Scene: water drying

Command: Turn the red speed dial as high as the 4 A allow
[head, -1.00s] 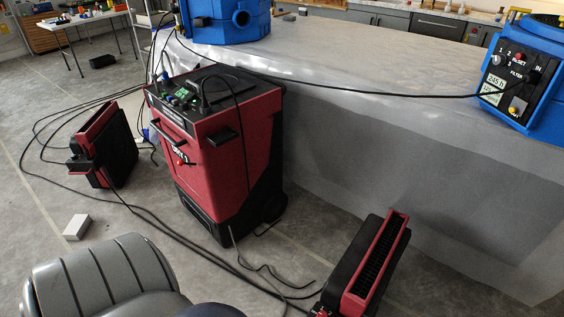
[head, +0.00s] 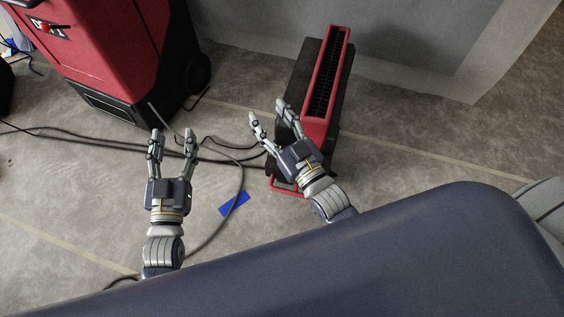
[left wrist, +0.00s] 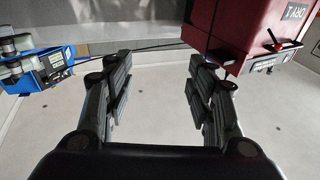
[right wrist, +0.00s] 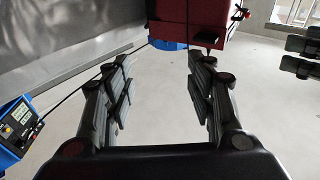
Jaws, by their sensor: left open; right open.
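I cannot make out a speed dial or any amp reading. The machine also shows in the left wrist view (left wrist: 240,25).
Black cables (head: 95,137) run across the floor between the machine and the slatted unit. A blue flat piece (head: 234,204) lies on the floor between my arms. A blue device with a panel (right wrist: 18,125) shows in the right wrist view. Grey sheeting (head: 420,50) hangs behind.

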